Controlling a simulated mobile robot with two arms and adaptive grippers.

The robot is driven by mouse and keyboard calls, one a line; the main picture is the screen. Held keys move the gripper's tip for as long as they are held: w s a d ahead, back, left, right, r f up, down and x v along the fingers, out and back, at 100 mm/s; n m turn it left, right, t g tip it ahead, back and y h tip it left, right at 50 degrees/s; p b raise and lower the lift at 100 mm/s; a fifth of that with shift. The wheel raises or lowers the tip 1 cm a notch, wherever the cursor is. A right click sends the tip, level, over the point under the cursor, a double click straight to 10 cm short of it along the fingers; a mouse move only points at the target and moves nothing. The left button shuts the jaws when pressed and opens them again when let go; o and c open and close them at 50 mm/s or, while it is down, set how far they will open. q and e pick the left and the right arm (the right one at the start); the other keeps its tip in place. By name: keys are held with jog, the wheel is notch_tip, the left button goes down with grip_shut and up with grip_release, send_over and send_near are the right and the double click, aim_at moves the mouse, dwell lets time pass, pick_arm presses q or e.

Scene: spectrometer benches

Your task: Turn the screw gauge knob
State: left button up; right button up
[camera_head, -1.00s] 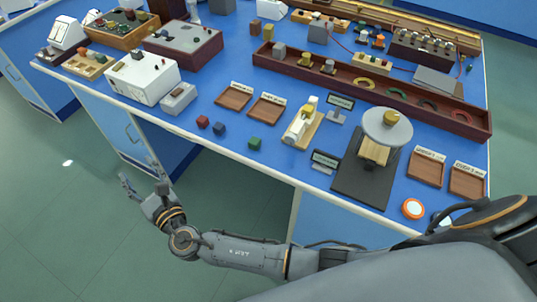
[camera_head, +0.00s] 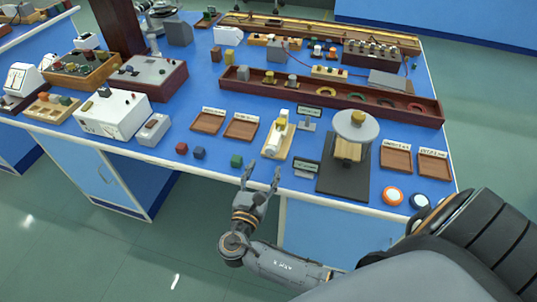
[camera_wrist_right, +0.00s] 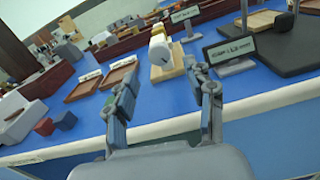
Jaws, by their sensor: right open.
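The screw gauge (camera_head: 279,134) lies on a light wooden base near the bench's front edge. It has a white barrel and a yellowish part at the far end. In the right wrist view the gauge (camera_wrist_right: 160,50) shows ahead, between the fingers, its rounded white end facing me. My right gripper (camera_head: 262,170) is open and empty at the bench's front edge, just short of the gauge and apart from it. Both fingers also show in the right wrist view (camera_wrist_right: 160,80), spread wide. My left gripper is not in view.
A green cube (camera_head: 236,161), a blue cube (camera_head: 199,153) and a red cube (camera_head: 181,148) lie left of the gauge. A small display (camera_head: 306,168) and a dark-based stand (camera_head: 341,181) are to its right. Wooden trays (camera_head: 241,127) lie behind left.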

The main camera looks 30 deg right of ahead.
aim_at(270, 153)
jog(key=x, duration=0.6)
jog(key=shift+a, duration=0.1)
jog(key=shift+p, duration=0.3)
grip_shut()
